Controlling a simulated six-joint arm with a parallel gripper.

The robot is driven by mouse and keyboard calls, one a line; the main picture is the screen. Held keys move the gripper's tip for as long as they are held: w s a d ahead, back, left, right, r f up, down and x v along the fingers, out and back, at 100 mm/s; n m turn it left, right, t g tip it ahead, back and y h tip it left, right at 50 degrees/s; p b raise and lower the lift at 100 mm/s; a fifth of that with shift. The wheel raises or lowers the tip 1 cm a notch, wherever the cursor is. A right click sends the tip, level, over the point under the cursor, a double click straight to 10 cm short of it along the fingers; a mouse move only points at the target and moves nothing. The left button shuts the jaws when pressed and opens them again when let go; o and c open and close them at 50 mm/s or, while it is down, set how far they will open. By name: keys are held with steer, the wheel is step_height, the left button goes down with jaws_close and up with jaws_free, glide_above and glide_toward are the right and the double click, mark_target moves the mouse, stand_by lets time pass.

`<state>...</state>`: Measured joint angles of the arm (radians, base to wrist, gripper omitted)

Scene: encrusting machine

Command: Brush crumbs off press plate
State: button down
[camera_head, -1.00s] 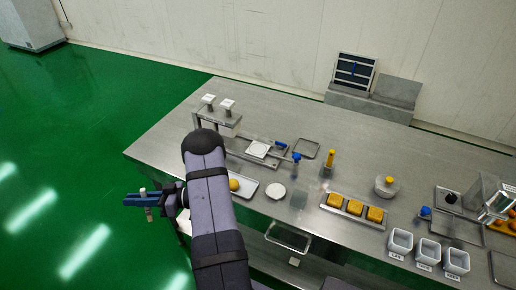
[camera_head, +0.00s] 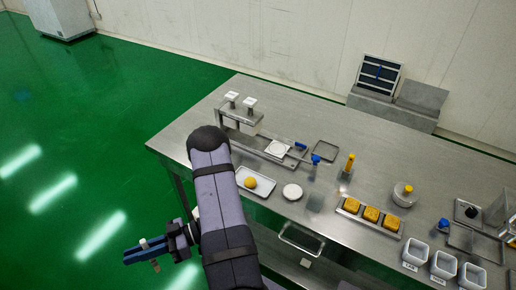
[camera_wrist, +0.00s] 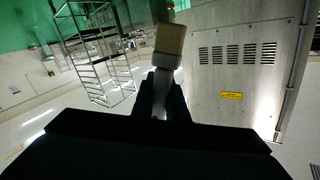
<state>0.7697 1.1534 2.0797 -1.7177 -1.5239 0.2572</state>
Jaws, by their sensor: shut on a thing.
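My gripper (camera_head: 148,251) hangs over the green floor, left of and apart from the table. It is shut on a small brush (camera_wrist: 171,40), whose tan bristle end and pale handle show between the fingers in the wrist view; in the head view the brush (camera_head: 155,266) is tiny. The press (camera_head: 240,116), a metal stand with two white-topped posts, stands at the table's left part. A white plate (camera_head: 278,148), which looks like the press plate, lies on a metal base to its right. Crumbs are too small to make out.
On the steel table (camera_head: 205,125), a tray (camera_head: 266,188) holds a yellow ball (camera_head: 250,183), beside a white dish (camera_head: 292,191). A tray with yellow blocks (camera_head: 371,214) and white tubs (camera_head: 415,253) stand to the right. The wrist view shows a rack (camera_wrist: 95,55) and a vented cabinet (camera_wrist: 240,80).

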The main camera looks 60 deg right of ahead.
stand_by(0.5)
steer(key=s+d+r+m+t+h+p, duration=0.1)
steer(key=d+h, duration=0.7)
steer(key=d, duration=1.1)
steer(key=s+d+r+m+t+h+p, duration=0.2)
steer(key=d+r+m+h, duration=0.6)
steer(key=d, duration=1.1)
steer(key=s+d+r+m+t+h+p, duration=0.1)
steer(key=s+d+r+m+h+p, duration=0.4)
steer(key=d, duration=1.5)
step_height(320, 180, up, 4)
steer(key=h+p, duration=0.1)
steer(key=h, duration=0.3)
steer(key=shift+f+t, duration=0.25)
steer(key=shift+t, duration=0.05)
steer(key=shift+a+f, duration=0.1)
step_height(320, 180, down, 5)
steer(key=b, duration=0.3)
